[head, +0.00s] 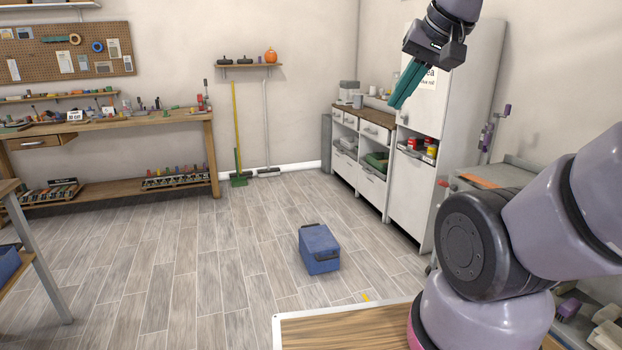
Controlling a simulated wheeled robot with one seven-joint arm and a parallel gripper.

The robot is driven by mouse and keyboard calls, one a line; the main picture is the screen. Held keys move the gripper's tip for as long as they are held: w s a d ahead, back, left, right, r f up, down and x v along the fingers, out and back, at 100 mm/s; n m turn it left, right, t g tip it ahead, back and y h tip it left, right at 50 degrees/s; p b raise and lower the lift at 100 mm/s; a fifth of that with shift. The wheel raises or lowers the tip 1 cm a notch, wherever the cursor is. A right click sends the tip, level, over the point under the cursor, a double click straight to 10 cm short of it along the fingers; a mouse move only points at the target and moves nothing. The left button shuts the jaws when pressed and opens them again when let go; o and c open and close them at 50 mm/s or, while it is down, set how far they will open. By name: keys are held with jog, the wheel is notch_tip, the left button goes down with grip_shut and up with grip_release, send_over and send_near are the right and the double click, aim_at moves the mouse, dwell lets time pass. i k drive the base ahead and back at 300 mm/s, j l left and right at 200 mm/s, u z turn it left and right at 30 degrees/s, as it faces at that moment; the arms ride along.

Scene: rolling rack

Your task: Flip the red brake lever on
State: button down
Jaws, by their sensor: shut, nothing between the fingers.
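My gripper (397,100) is raised at the upper right of the head view, with its teal fingers pointing down and left. The fingers are shut together with nothing between them. Behind it in the picture is the tall white cabinet (466,100); the gripper appears apart from it.
A blue box (320,248) sits on the open wooden floor. A workbench (110,122) stands along the back wall, low white cabinets (345,158) at the right. A wood-topped surface (340,328) is close in front. A shelf unit (43,265) stands at the left edge.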

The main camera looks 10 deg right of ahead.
aim_at(441, 181)
jog(key=i+l+z, duration=0.1)
jog(key=i+z, duration=0.25)
jog(key=i, duration=0.4)
jog(key=i+j+z, duration=0.1)
jog(key=i+z, duration=0.25)
jog(key=i, duration=0.4)
jog(key=i+l+z, duration=0.15)
jog(key=i+l, duration=0.7)
jog(key=i, duration=0.15)
jog(key=i+l, duration=0.25)
jog(key=l, duration=0.25)
jog(key=u, duration=0.05)
